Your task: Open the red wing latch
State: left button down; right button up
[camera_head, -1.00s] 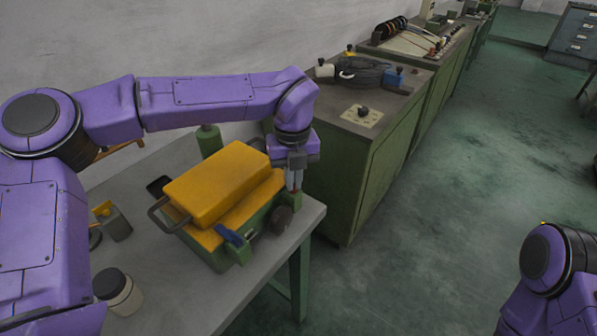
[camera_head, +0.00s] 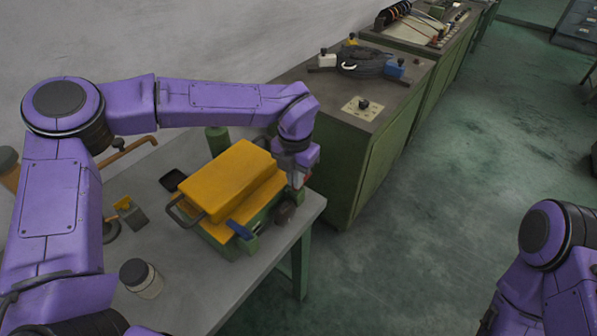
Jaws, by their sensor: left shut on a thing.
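A box with a yellow lid (camera_head: 232,180) and a green lower body stands on the grey table (camera_head: 190,290). A blue latch (camera_head: 240,230) sits on its near side. My left gripper (camera_head: 297,180) points down at the box's right end, its jaws shut on the red wing latch (camera_head: 298,180), of which only a small bit of red shows between the fingers. A dark round part (camera_head: 284,212) is just below the gripper. My right arm shows at the lower right, but its gripper is out of the picture.
A jar (camera_head: 141,278), a small grey and yellow block (camera_head: 131,212) and a green cylinder (camera_head: 217,140) stand on the table. A green cabinet (camera_head: 365,170) with cables and switches on top stands behind. The floor at right is clear.

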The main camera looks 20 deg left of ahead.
pick_arm(q)
jog(key=shift+s+f+m+p, duration=0.15)
jog(key=shift+m+p, duration=0.15)
jog(key=shift+m, duration=0.2)
jog(key=c, duration=1.3)
grip_release()
jog(key=shift+d, duration=0.15)
jog(key=shift+w, duration=0.2)
notch_tip(320, 180, up, 11)
jog(key=shift+f+b, duration=0.2)
jog(key=shift+b, duration=0.95)
